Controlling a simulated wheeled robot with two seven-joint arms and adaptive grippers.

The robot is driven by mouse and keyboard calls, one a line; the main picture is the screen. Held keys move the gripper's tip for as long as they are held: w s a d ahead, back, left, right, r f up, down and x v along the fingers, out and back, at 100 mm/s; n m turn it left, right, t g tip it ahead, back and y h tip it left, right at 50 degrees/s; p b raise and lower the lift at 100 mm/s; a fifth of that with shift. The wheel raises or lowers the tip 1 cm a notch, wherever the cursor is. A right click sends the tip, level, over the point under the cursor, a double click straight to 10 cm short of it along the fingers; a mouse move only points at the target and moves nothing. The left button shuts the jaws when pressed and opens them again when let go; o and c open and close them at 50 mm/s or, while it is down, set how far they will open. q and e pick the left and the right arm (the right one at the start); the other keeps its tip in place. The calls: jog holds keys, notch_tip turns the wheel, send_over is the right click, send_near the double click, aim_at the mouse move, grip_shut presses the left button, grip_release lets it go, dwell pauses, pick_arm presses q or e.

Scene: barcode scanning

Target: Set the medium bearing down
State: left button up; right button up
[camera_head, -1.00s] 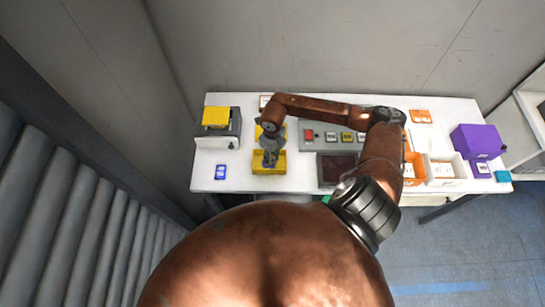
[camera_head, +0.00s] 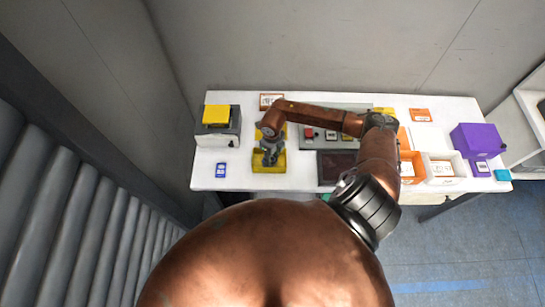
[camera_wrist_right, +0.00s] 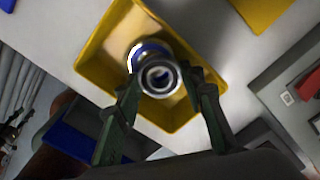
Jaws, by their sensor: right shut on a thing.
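The medium bearing (camera_wrist_right: 158,76) is a shiny metal ring piece with a blue band, held between the fingers of my right gripper (camera_wrist_right: 160,92) in the right wrist view. Behind it is a yellow tray (camera_wrist_right: 92,66); the bearing appears over the tray's inside, and I cannot tell whether it touches the bottom. In the head view my right gripper (camera_head: 270,156) is over the same yellow tray (camera_head: 270,169), and the bearing is hidden there. My left gripper is not in view.
A scale-like device with a yellow top (camera_head: 216,115) and a blue card (camera_head: 221,169) are left of the tray. A control panel (camera_head: 310,140) and dark screen (camera_head: 337,166) are right. Orange (camera_head: 409,178) and white bins (camera_head: 441,181) and a purple box (camera_head: 478,140) stand farther right.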

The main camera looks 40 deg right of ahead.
aim_at(272, 159)
jog(key=shift+f, duration=0.15)
jog(key=o, duration=1)
jog(key=shift+r+p, duration=0.5)
jog(key=shift+r, duration=0.1)
notch_tip(272, 159, up, 12)
jog(key=shift+r+b, duration=0.1)
jog(key=shift+b, duration=0.9)
